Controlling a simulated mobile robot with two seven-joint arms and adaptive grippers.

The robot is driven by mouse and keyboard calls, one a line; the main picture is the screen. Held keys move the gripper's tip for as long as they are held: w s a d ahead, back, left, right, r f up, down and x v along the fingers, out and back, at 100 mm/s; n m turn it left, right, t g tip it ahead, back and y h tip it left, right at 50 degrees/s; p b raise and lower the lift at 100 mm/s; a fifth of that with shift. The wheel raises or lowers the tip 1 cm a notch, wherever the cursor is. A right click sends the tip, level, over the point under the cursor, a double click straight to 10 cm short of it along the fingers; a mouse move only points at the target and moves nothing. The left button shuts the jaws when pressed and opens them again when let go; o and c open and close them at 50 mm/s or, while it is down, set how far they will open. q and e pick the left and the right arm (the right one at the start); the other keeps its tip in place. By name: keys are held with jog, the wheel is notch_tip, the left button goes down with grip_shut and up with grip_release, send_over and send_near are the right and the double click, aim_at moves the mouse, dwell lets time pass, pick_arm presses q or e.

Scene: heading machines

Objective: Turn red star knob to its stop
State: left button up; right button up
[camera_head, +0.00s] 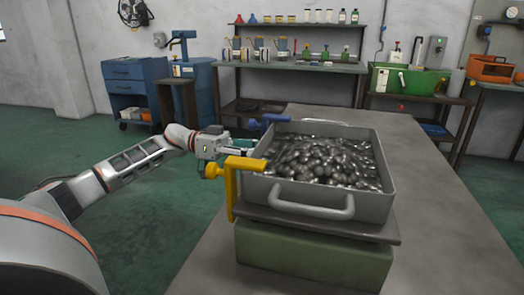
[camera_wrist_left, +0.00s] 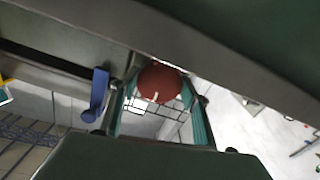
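The red knob (camera_wrist_left: 160,82) shows in the left wrist view as a rounded red shape with a small pale mark. It lies between the two fingers of my left gripper (camera_wrist_left: 158,100), with narrow gaps seeming to show at both sides; I cannot tell how deep it sits between them. In the head view my left gripper (camera_head: 238,151) is at the left side of the metal tray, between the yellow and blue brackets. The knob is hidden there behind the gripper and the yellow bracket. My right gripper is not in view.
The grey tray (camera_head: 300,193) full of shiny metal pieces stands on a green block (camera_head: 312,262) on the table (camera_head: 440,215). A yellow bracket with a knob (camera_head: 232,178) stands close in front of my left gripper; a blue one (camera_head: 268,121) is behind it.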

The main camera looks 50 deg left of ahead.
pick_arm(q)
jog(key=shift+m, duration=3.5)
jog(key=o, duration=1.1)
jog(key=shift+a, duration=0.1)
